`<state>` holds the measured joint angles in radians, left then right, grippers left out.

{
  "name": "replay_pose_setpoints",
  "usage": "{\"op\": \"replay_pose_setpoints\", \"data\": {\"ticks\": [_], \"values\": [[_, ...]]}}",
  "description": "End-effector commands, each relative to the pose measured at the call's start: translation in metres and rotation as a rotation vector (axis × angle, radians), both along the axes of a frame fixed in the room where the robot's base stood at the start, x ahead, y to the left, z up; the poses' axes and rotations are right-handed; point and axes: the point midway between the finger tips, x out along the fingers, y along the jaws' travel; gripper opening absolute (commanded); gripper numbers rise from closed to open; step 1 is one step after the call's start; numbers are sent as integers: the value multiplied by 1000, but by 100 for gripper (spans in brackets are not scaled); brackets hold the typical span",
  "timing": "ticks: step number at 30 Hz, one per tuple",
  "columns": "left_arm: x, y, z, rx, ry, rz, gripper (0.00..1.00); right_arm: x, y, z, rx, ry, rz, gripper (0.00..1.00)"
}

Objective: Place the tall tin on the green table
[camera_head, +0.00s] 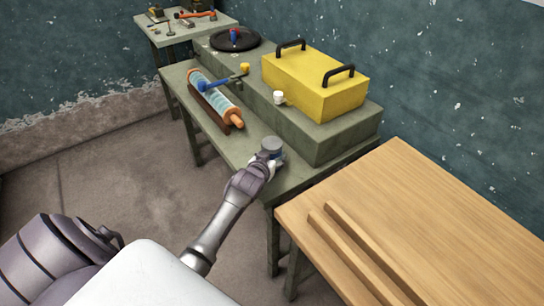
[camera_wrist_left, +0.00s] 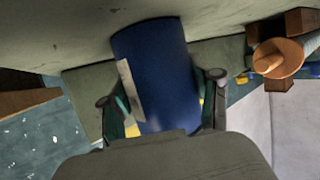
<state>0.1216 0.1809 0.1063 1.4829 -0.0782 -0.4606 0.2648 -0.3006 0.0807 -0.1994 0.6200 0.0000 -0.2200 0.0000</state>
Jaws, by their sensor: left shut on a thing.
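The tall tin (camera_head: 271,145) is a blue cylinder with a grey top and a pale label strip. It also shows large in the left wrist view (camera_wrist_left: 165,65). My left gripper (camera_head: 267,161) is shut on it, with a finger on either side. The tin is at the near end of the green table (camera_head: 250,147), over its top beside the raised block. I cannot tell whether its base touches the table. The gripper hides part of the tin in the head view. My right gripper is not in view.
A roller (camera_head: 215,98) on a wooden cradle, a blue hammer-like tool (camera_head: 222,83) and a yellow box (camera_head: 315,82) with black handles are on or above the green table. A wooden table (camera_head: 420,205) with two strips stands close at right. A smaller table (camera_head: 180,33) is behind.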

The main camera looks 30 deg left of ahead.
Motion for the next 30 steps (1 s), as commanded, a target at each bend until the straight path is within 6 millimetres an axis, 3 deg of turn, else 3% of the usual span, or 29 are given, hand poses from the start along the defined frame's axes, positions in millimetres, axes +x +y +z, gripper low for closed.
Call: {"op": "replay_pose_setpoints", "data": {"ticks": [7, 8, 12, 23, 30], "values": [[1, 0, -2, 1, -3, 0, 24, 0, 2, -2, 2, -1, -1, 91], [0, 0, -2, 0, 0, 0, 67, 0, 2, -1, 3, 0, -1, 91], [0, 0, -2, 0, 0, 0, 87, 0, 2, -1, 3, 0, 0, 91], [0, 0, 3, 1, -1, 0, 87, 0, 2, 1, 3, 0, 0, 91], [-30, -7, 14, 0, 1, 0, 87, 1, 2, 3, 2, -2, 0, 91]]}}
